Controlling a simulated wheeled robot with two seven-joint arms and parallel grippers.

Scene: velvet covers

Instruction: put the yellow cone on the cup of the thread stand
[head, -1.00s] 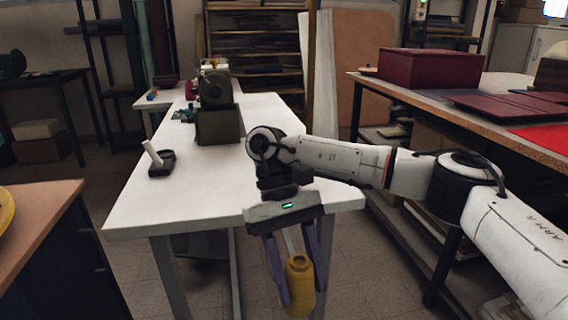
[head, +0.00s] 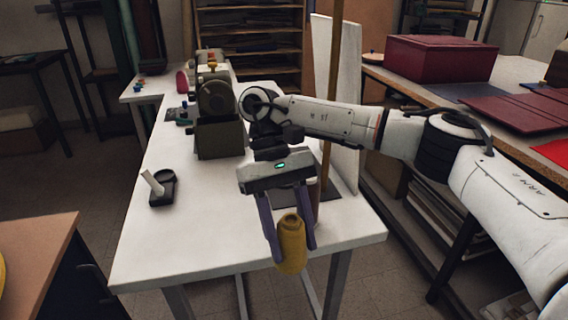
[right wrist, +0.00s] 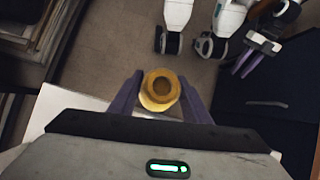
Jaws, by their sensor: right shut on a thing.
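The yellow cone (head: 291,245) is upright between the fingers of my right gripper (head: 287,240), which is shut on it. It hangs in front of the white table's near edge. In the right wrist view I look down on the round, hollow top of the yellow cone (right wrist: 160,85). What looks like the thread stand (head: 332,120) is a tall brown rod on a dark base at the table's right side, just behind my right gripper. Its cup cannot be made out. My left gripper (right wrist: 240,70) shows small in the right wrist view; its opening is unclear.
On the white table (head: 220,235) stand a dark machine (head: 218,135) and a small black tray with a pale stick (head: 163,188). A white board (head: 348,100) stands behind the rod. Another table with a dark red box (head: 440,60) is at the right. The table's front left is clear.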

